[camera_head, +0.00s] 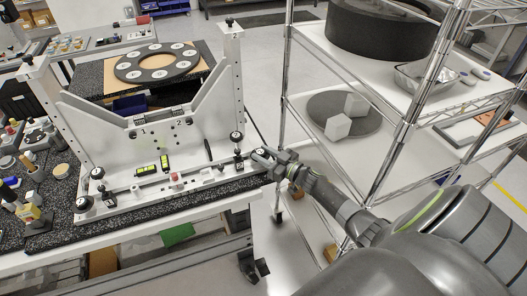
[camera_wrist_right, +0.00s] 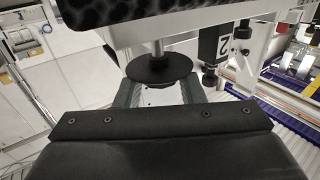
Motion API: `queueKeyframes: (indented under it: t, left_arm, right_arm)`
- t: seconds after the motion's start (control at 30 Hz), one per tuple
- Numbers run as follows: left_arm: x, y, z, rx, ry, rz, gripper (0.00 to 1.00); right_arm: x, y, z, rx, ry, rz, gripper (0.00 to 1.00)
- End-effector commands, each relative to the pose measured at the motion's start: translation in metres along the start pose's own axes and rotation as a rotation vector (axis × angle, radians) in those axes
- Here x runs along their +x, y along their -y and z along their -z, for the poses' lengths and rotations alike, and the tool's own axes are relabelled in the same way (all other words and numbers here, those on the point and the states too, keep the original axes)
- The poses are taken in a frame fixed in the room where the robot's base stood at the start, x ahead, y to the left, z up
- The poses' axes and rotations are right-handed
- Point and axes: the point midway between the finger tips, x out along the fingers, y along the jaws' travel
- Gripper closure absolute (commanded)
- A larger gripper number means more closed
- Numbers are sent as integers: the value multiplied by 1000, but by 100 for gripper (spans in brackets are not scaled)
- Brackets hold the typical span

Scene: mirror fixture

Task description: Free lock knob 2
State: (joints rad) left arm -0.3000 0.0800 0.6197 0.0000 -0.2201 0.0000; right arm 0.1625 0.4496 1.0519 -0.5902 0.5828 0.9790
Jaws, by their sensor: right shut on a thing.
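The mirror fixture (camera_head: 160,150) stands upright on a black speckled slab, with the marks 1 and 2 on its plate. My right gripper (camera_head: 264,158) is at the fixture's lower right end. In the right wrist view, a round black knob (camera_wrist_right: 158,70) on a light metal stem sits at my right gripper (camera_wrist_right: 158,94), with one finger at each side. The fingers are shut on this knob, partly hidden beneath its disc. A black block (camera_wrist_right: 222,44) marked 2 is just right of it. My left gripper is not in view.
A wire shelf rack (camera_head: 345,75) stands close to the right of my right arm. It carries white blocks (camera_head: 338,126) on a grey disc. Other black knobs (camera_head: 97,173) stand along the fixture. Bottles and small parts (camera_head: 32,212) crowd the left.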

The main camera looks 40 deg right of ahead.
Motion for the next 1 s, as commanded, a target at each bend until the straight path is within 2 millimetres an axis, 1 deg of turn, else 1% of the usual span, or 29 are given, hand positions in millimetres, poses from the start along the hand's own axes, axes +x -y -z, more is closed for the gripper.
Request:
queueKeyframes:
  t: [0.03,0.3,0.5,0.7,1.0]
  left_arm:
    - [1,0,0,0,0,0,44]
    - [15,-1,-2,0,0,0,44]
    - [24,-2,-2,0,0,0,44]
    - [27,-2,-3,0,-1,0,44]
    - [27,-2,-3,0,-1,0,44]
  right_arm:
    - [2,-2,4,-5,-6,26,87]
    - [3,-5,2,-3,-8,185,87]
    - [3,-6,2,-2,-7,262,87]
    - [2,-6,3,0,-5,295,87]
    - [2,-6,3,1,-3,299,87]
